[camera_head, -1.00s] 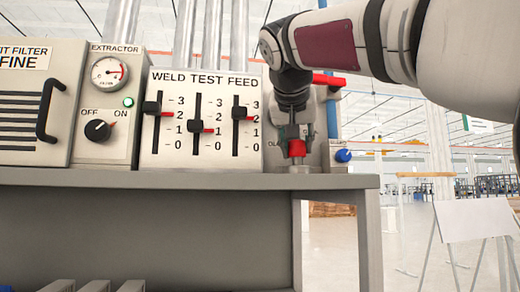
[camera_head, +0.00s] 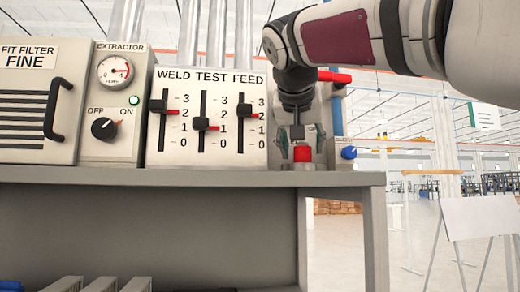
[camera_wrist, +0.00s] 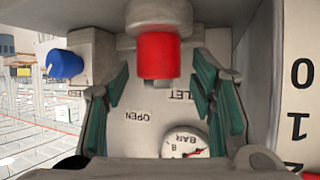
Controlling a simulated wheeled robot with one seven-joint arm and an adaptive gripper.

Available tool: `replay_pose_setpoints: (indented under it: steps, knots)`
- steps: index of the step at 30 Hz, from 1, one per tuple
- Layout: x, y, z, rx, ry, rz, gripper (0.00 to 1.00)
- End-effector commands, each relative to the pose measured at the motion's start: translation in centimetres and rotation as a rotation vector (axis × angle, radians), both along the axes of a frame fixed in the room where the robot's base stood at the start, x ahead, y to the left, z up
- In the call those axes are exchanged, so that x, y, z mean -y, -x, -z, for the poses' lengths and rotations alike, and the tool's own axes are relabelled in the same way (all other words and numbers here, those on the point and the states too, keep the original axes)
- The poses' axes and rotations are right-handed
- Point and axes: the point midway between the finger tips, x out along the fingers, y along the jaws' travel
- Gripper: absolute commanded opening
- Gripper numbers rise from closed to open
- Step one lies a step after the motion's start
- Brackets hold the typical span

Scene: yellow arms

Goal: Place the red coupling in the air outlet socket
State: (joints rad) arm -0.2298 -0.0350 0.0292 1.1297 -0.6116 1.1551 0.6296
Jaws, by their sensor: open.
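The red coupling (camera_head: 303,154) stands upright at the grey air outlet socket (camera_head: 302,166) on the bench top. In the wrist view the coupling (camera_wrist: 158,55) meets the round grey socket (camera_wrist: 158,15) with no visible gap; how deep it sits is hidden. My gripper (camera_head: 301,146) points down over it and is open. In the wrist view my gripper's (camera_wrist: 160,72) two teal-padded fingers stand left and right of the coupling, with clear space on both sides. Nothing is held.
A blue knob (camera_head: 349,152) is right of the socket; a red-handled valve (camera_head: 334,77) is behind my wrist. The weld test feed panel (camera_head: 211,117) is close on the left. In the wrist view a pressure gauge (camera_wrist: 184,145) is below the coupling. Open floor lies right of the bench (camera_head: 200,180).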

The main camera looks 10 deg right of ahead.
Motion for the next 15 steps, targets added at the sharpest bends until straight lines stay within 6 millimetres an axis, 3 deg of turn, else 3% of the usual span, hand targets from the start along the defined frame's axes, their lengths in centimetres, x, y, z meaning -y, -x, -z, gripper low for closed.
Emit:
replay_pose_setpoints:
  steps: [15]
  knots:
    - [-3.1, 7.7, -4.6, 0.003, 0.0, 0.0, 0.51]
